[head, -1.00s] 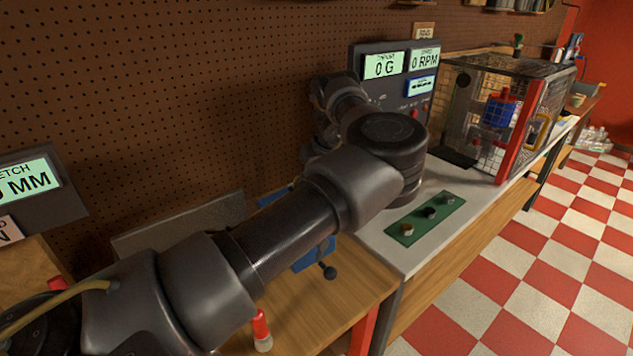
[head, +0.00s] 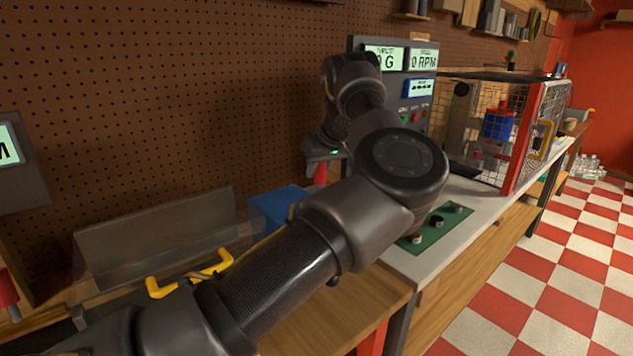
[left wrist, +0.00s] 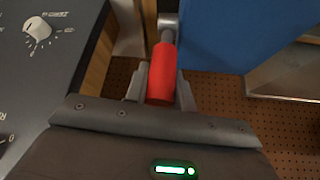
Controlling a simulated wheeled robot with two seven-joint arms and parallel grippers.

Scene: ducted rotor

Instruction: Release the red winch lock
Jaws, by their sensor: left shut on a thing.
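The red winch lock shows as a red cylindrical handle (left wrist: 162,72) on a metal stem in the left wrist view. My left gripper (left wrist: 161,88) is shut on it, one finger on each side. In the head view the left gripper (head: 322,156) is beside the display panel, with a bit of the red handle (head: 320,173) below it. My forearm hides much of what lies around it. My right gripper is not in view.
A blue block (head: 277,208) stands close to the held handle. The display panel (head: 398,92) is just right of it. A green button plate (head: 436,226) lies on the bench, and a mesh cage (head: 478,115) stands farther right. Yellow handles (head: 188,275) are at lower left.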

